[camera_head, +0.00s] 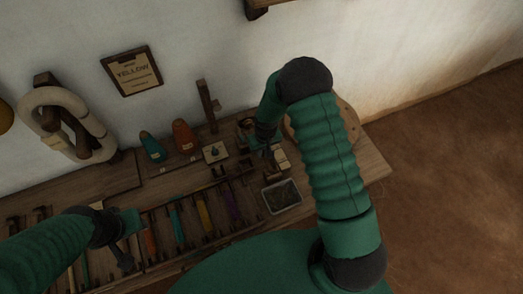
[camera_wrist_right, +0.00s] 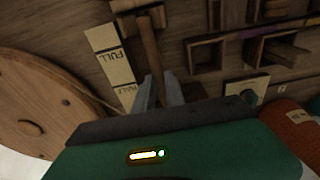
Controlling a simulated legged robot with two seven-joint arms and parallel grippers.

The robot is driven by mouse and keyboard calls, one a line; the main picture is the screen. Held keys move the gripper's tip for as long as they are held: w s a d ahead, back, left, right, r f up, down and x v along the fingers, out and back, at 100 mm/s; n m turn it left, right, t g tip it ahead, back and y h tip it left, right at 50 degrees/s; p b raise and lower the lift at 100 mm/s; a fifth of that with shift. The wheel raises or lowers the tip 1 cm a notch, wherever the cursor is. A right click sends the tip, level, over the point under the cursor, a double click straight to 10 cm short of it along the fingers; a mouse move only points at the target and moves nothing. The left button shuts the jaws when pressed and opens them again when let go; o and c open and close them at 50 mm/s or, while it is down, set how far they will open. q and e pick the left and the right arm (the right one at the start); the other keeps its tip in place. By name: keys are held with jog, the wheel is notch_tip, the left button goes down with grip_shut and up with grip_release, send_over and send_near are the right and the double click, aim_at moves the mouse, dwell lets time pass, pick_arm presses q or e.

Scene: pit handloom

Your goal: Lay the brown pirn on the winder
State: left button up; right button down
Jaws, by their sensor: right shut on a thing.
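The brown pirn (camera_wrist_right: 149,45) is a slim brown rod in the right wrist view. My right gripper (camera_wrist_right: 160,92) is shut on its near end. The pirn's far end overlaps a small wooden block (camera_wrist_right: 127,7) of the winder; I cannot tell whether it rests there. The winder's round wooden wheel (camera_wrist_right: 35,105) is at the left of that view, and in the head view (camera_head: 350,118) it is partly hidden behind my right arm. In the head view my right gripper (camera_head: 272,150) is low over the bench. My left gripper (camera_head: 122,258) is over the rack at the left; its jaws are unclear.
Cards marked FULL (camera_wrist_right: 114,67) and HALF lie beside the pirn. A rack with several coloured pirns (camera_head: 204,215) fills the bench front. A grey tray (camera_head: 282,195) is below my right gripper. Orange (camera_head: 184,137) and teal (camera_head: 152,146) cones stand at the back.

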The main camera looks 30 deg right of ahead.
jog(key=shift+d+f, duration=0.1)
jog(key=shift+d, duration=0.2)
jog(key=c, duration=1.8)
grip_release()
jog(key=shift+d, duration=0.15)
jog(key=shift+o, duration=2.4)
jog(key=shift+a, duration=0.2)
jog(key=shift+o, duration=0.4)
jog(key=shift+a, duration=0.4)
jog(key=shift+o, duration=1.2)
jog(key=shift+d, duration=0.35)
pick_arm(q)
jog(key=shift+d, duration=0.25)
jog(key=shift+a, duration=0.2)
pick_arm(e)
jog(key=shift+a, duration=0.1)
